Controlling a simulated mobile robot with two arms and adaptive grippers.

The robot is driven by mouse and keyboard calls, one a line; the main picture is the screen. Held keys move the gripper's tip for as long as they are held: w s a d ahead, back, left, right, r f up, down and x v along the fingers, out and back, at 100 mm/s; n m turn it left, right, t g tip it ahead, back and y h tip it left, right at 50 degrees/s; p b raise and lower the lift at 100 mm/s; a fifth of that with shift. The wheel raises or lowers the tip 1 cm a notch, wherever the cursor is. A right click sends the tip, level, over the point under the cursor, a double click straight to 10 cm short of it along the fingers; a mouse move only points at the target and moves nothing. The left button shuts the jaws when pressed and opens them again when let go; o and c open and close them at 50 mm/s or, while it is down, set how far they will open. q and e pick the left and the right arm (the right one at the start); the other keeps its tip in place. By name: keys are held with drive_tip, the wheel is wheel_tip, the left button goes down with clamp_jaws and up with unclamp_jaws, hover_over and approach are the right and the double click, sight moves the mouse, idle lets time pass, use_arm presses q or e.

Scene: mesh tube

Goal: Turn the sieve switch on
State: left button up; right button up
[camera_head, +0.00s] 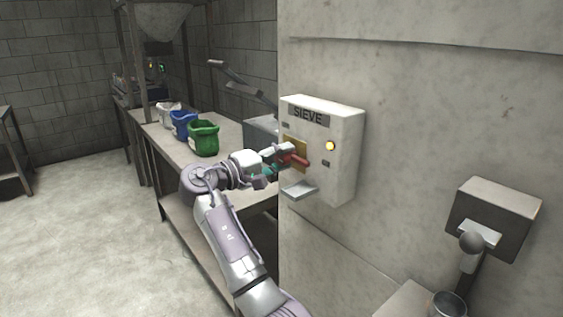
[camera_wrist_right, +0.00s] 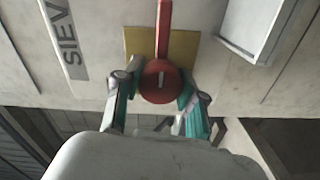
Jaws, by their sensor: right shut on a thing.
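The sieve switch box (camera_head: 345,150) is a pale box on the concrete wall, labelled SIEVE, with a lit yellow lamp (camera_head: 330,146). Its red switch handle (camera_head: 296,160) sits on a yellow plate (camera_head: 301,147). In the right wrist view the red handle (camera_wrist_right: 163,80) has a round hub and a lever pointing up the picture, over the yellow plate (camera_wrist_right: 135,41). My right gripper (camera_head: 278,162) is at the handle. In the right wrist view its fingers (camera_wrist_right: 158,95) are shut on the hub, one on each side. My left gripper is not in view.
A bench (camera_head: 234,140) at left holds green (camera_head: 204,139), blue (camera_head: 180,125) and white bags. A small ledge (camera_head: 299,190) juts from the box below the handle. A grey wall box (camera_head: 495,212) with a lever is at right, above a metal cup (camera_head: 448,304).

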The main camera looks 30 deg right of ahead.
idle(0.3)
drive_tip(key=o, duration=1.2)
drive_tip(key=shift+c, duration=0.2)
drive_tip(key=a, duration=1.2)
drive_tip(key=shift+s, duration=0.45)
